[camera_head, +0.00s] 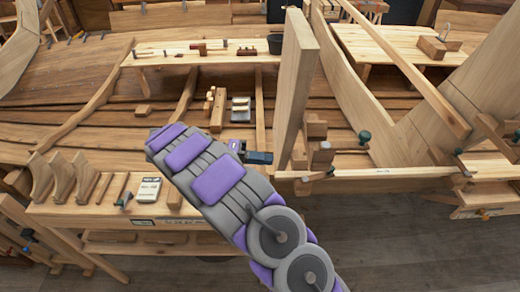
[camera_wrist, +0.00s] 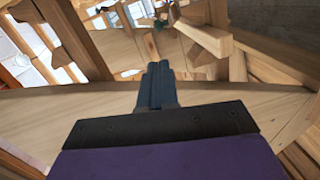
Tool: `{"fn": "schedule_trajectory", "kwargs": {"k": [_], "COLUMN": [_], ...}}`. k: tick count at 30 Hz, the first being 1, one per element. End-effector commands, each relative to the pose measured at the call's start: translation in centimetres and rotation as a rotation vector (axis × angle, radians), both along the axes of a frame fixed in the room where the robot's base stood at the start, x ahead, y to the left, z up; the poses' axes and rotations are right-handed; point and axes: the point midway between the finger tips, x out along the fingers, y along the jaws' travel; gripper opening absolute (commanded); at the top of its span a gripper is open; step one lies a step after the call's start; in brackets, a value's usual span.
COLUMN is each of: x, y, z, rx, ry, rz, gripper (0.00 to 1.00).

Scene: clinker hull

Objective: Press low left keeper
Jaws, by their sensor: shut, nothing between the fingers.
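My gripper (camera_head: 260,158) is shut and empty, at the left side of a tall upright plank (camera_head: 298,85). In the wrist view its dark blue fingers (camera_wrist: 157,80) are together and point over a broad pale plank (camera_wrist: 75,125). Small wooden blocks sit just right of the upright plank: an upper one (camera_head: 317,128) and a lower one (camera_head: 322,157). I cannot tell which piece is the low left keeper. A pale block (camera_wrist: 205,37) shows beyond the fingertips in the wrist view. I see no clear contact between the fingers and any block.
A clamp with a dark green knob (camera_head: 365,137) sticks out right of the blocks, with another knob (camera_head: 331,170) lower down. A workbench (camera_head: 75,213) with wooden pieces stands at the left. A shelf with tools (camera_head: 185,60) runs behind. Bare floor (camera_head: 420,250) lies at lower right.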

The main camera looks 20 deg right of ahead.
Motion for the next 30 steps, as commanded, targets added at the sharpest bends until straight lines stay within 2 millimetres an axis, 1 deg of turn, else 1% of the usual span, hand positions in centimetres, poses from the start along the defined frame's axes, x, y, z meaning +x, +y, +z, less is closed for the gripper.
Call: {"fn": "schedule_trajectory", "kwargs": {"k": [1, 6, 12, 21, 30], "x": [0.08, 0.21, 0.23, 0.26, 0.27], "y": [0.2, 0.36, 0.15, 0.98, 0.96], "z": [0.47, 0.56, 0.37, 0.16, 0.16], "rx": [0.001, 0.003, 0.003, -0.005, -0.004], "ry": [0.004, 0.002, 0.003, 0.002, 0.001], "rz": [0.001, -0.001, -0.004, -0.004, -0.005], "gripper": [0.0, 0.0, 0.0, 0.0, 0.0]}}
